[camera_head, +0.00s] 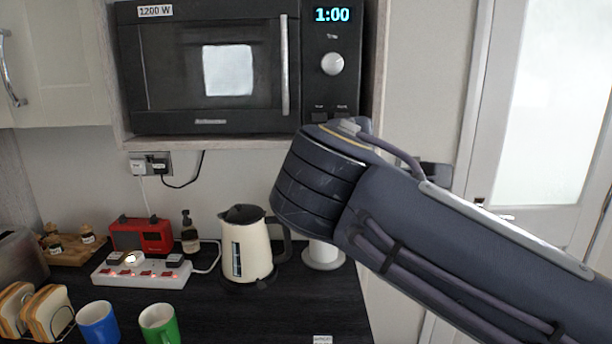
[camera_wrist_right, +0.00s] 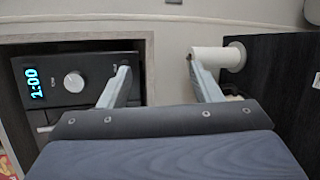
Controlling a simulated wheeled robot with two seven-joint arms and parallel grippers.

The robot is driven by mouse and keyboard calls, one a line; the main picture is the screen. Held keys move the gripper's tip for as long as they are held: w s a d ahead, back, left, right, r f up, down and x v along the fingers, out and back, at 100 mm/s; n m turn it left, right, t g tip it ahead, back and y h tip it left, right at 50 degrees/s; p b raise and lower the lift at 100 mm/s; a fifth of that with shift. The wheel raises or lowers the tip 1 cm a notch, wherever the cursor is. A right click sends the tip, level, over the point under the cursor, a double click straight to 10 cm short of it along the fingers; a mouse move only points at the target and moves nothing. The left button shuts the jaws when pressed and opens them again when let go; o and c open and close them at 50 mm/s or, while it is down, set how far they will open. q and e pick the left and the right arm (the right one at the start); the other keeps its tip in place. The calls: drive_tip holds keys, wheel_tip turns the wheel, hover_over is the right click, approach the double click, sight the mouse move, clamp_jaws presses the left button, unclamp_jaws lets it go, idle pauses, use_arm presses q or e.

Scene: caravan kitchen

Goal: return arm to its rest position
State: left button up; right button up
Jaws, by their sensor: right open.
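My right arm (camera_head: 450,235) comes into the head view from the right and reaches up in front of the counter's right end, its rounded dark joint (camera_head: 320,180) just below the microwave. The fingers of that arm are hidden in the head view. In the right wrist view my right gripper (camera_wrist_right: 158,68) shows two grey fingers spread wide apart with nothing between them. The black microwave (camera_head: 215,70) sits on a shelf and also shows at the left of the wrist view (camera_wrist_right: 75,85). My left gripper is not in view.
A cream kettle (camera_head: 244,255) stands below and left of the arm. A white paper roll (camera_wrist_right: 217,57) is right of the fingers in the wrist view. A power strip (camera_head: 140,271), red radio (camera_head: 141,235), blue mug (camera_head: 97,323) and green mug (camera_head: 160,324) stand farther left.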

drive_tip(key=s+d+f+m+g+y, duration=0.1)
drive_tip(key=s+d+f+m+g, duration=0.2)
drive_tip(key=d+f, duration=0.5)
drive_tip(key=s+d+f+m+g+y, duration=0.25)
drive_tip(key=d+f, duration=0.35)
drive_tip(key=f, duration=0.5)
drive_tip(key=s+a+f+m+g+y, duration=0.1)
drive_tip(key=s+f+m+g+y, duration=0.2)
drive_tip(key=s+f+m, duration=0.9)
drive_tip(key=s+f+y, duration=0.2)
drive_tip(key=s+f, duration=0.3)
drive_tip(key=shift+s+a, duration=0.2)
drive_tip(key=shift+s, duration=0.1)
drive_tip(key=shift+f+g, duration=0.1)
drive_tip(key=shift+g, duration=0.15)
